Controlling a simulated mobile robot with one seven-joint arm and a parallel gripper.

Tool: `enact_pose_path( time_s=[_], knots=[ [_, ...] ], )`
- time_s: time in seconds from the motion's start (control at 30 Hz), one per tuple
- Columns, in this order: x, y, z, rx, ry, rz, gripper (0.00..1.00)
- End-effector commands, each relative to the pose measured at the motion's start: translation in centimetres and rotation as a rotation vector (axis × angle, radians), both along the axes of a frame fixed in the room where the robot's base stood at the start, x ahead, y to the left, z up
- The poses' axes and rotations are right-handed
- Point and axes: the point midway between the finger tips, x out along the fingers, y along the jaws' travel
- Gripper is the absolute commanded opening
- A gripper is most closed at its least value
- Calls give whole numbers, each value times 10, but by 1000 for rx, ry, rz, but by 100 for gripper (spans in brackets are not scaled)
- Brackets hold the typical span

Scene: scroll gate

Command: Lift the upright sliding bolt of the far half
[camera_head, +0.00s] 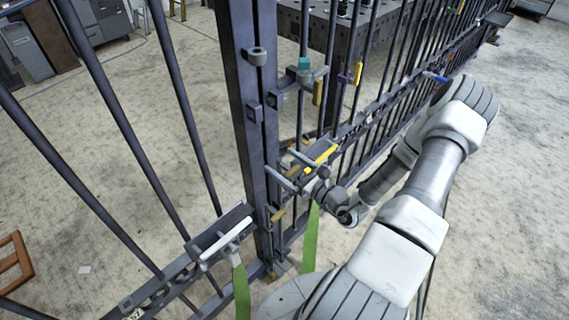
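The gate is dark metal bars with two upright posts meeting in the middle (252,130). On the far half, right of these posts, a low fitting with a yellow-marked bar (321,154) sits beside my gripper (291,165). A green strip (311,238) hangs below that fitting. My gripper is small in view and overlaps the fitting, so I cannot tell which part it touches or whether its fingers are closed. The upright bolt itself is mostly hidden behind my gripper and wrist.
The near half carries a similar low fitting with a pale handle (226,240) and a green strip (241,292). A dark perforated table (340,40) stands behind. Concrete floor at right is open.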

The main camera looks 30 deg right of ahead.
Motion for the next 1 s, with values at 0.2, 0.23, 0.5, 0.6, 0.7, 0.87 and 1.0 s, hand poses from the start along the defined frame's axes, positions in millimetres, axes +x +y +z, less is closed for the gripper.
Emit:
enact_pose_path(
  time_s=[0.2, 0.23, 0.5, 0.6, 0.7, 0.87, 1.0],
  knots=[
    [-1, 0, -2, 0, 4, 0, 100],
    [-2, -1, -2, -1, 5, -1, 100],
    [-39, -15, -2, -1, 8, -5, 100],
    [-62, -24, -1, 0, 7, -6, 100],
    [-86, -32, -1, 0, 6, -5, 100],
    [-121, -45, -1, 0, 4, -5, 100],
    [-145, -53, -1, 0, 4, -4, 100]
  ],
)
